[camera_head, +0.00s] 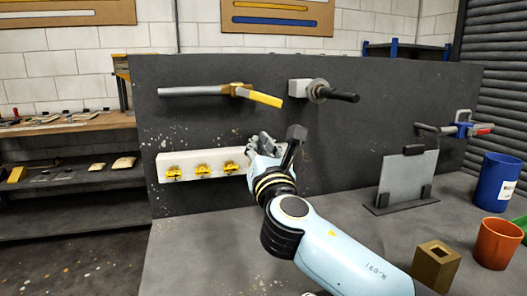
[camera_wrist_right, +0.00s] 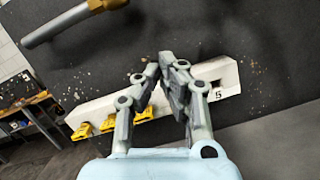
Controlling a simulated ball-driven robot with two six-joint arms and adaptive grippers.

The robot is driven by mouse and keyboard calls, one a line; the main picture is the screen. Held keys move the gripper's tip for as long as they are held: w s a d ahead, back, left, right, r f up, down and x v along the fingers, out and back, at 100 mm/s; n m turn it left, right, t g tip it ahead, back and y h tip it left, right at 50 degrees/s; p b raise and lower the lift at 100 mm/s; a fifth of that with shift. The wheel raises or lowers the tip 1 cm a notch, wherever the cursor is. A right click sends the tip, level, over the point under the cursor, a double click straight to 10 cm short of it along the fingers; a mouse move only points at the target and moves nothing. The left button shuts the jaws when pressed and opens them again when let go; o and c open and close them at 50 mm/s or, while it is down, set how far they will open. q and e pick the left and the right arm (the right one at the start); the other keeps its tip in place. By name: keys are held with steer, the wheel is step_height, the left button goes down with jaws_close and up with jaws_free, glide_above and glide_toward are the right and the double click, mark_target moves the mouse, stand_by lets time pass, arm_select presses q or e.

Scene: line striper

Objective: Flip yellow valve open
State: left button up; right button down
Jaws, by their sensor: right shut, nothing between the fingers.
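The yellow valve handle (camera_head: 264,98) sticks out to the right and slightly down from a brass valve body (camera_head: 236,89). The body sits on the end of a grey pipe (camera_head: 192,91) on the dark upright panel. My right gripper (camera_head: 262,142) is below the handle, apart from it, in front of the white block's right part. In the right wrist view its fingers (camera_wrist_right: 160,67) are shut and empty. There the pipe (camera_wrist_right: 62,22) and part of the brass body (camera_wrist_right: 106,4) show at top left, with the handle out of frame. My left gripper is not in view.
A white block (camera_head: 164,160) with yellow clips (camera_head: 202,169) is on the panel below the pipe. A black-handled fitting (camera_head: 318,91) is right of the valve. A grey plate stand (camera_head: 404,178), blue cup (camera_head: 496,182), orange cup (camera_head: 497,244) and brass block (camera_head: 436,266) stand at right.

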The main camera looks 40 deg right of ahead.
mark_target(260, 98)
arm_select(q)
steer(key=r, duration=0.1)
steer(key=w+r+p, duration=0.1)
steer(key=p, duration=0.1)
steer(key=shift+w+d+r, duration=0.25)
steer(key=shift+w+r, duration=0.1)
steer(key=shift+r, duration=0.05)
arm_select(e)
steer(key=d+r, duration=0.1)
steer(key=w+d+r, duration=0.1)
steer(key=r, duration=0.1)
steer(key=w+d+r, duration=0.1)
steer(key=shift+r, duration=0.25)
arm_select(q)
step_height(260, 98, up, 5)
steer(key=p, duration=0.5)
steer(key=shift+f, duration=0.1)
arm_select(e)
steer(key=n, duration=0.1)
steer(key=d+r+n+y, duration=0.1)
steer(key=n, duration=0.1)
steer(key=r+n+t, duration=0.1)
steer(key=n, duration=0.1)
steer(key=shift+s+d, duration=0.25)
steer(key=shift+s, duration=0.15)
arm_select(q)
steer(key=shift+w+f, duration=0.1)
